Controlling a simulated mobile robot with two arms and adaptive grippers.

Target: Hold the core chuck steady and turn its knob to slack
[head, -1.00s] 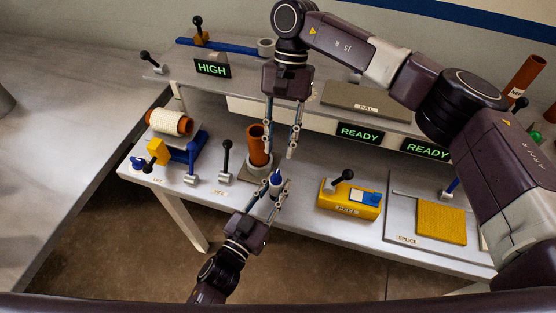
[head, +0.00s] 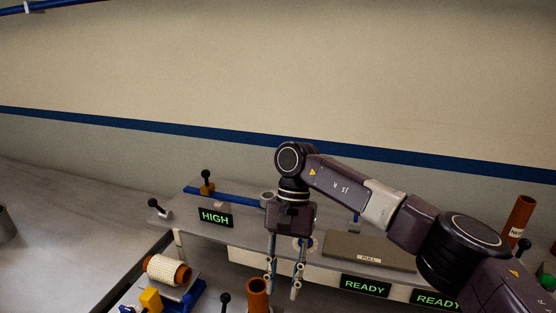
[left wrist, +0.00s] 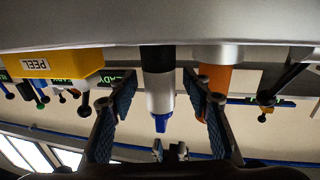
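An orange-brown tube (head: 257,294) stands upright at the bottom edge of the head view; its base is cut off. The tube also shows in the left wrist view (left wrist: 217,78), beside a dark-and-grey cylinder with a blue tip (left wrist: 159,92). I cannot tell for sure which part is the chuck's knob. My right gripper (head: 283,291) points down just right of the tube, fingers apart, nothing seen between them. My left gripper (left wrist: 160,112) is out of the head view; in its wrist view the fingers are spread with the blue-tipped cylinder showing between them. Contact is not clear.
A yellow PEEL box (left wrist: 55,66) stands left of the cylinder in the upside-down wrist view. In the head view, a cord spool (head: 167,270) is at lower left. A raised shelf holds a HIGH sign (head: 215,217) and a flat PULL plate (head: 369,252). READY signs (head: 366,286) hang below.

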